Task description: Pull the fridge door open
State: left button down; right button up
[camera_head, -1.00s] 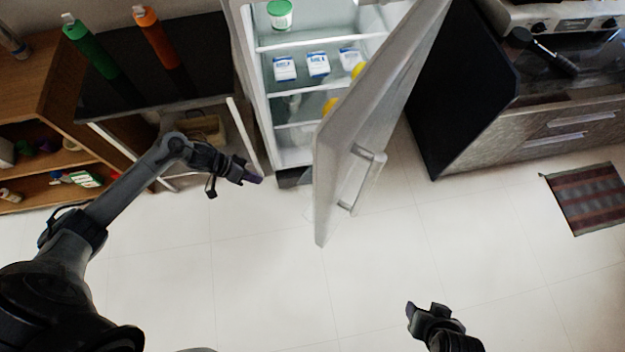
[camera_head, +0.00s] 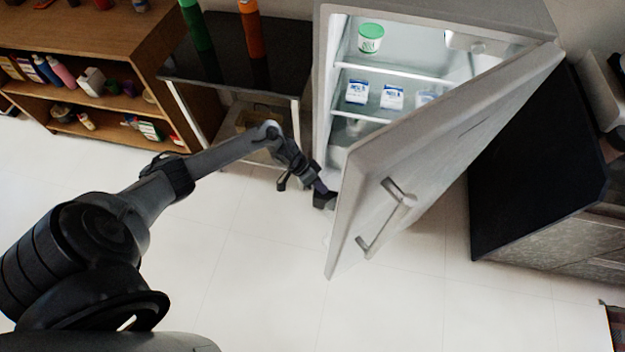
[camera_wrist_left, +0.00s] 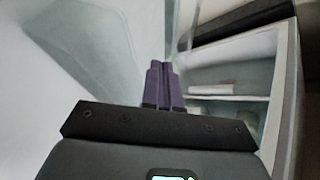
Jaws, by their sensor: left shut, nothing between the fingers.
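The fridge (camera_head: 322,75) stands at the top middle of the head view. Its door (camera_head: 440,155) is hinged on the right and stands partly open, swung out toward the room. The door's handle (camera_head: 387,218) is on its outer face, and nothing holds it. My left gripper (camera_head: 328,195) is shut and empty at the door's free left edge, near the bottom of the opening. I cannot tell whether it touches the door. In the left wrist view its purple fingertips (camera_wrist_left: 162,84) are together, with shelves (camera_wrist_left: 225,102) beyond them. My right gripper is out of view.
A black-topped table (camera_head: 228,70) with a green bottle (camera_head: 194,25) and an orange bottle (camera_head: 251,28) stands left of the fridge. A wooden shelf unit (camera_head: 110,40) is farther left. A black-sided cabinet (camera_head: 530,170) stands right of the door. The floor in front is clear.

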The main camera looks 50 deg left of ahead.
pick_arm(q)
jog(key=d, duration=0.4)
jog(key=shift+s+d+f, duration=0.1)
jog(key=shift+s+f, duration=0.05)
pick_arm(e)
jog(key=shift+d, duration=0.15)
pick_arm(q)
jog(key=shift+p, duration=0.35)
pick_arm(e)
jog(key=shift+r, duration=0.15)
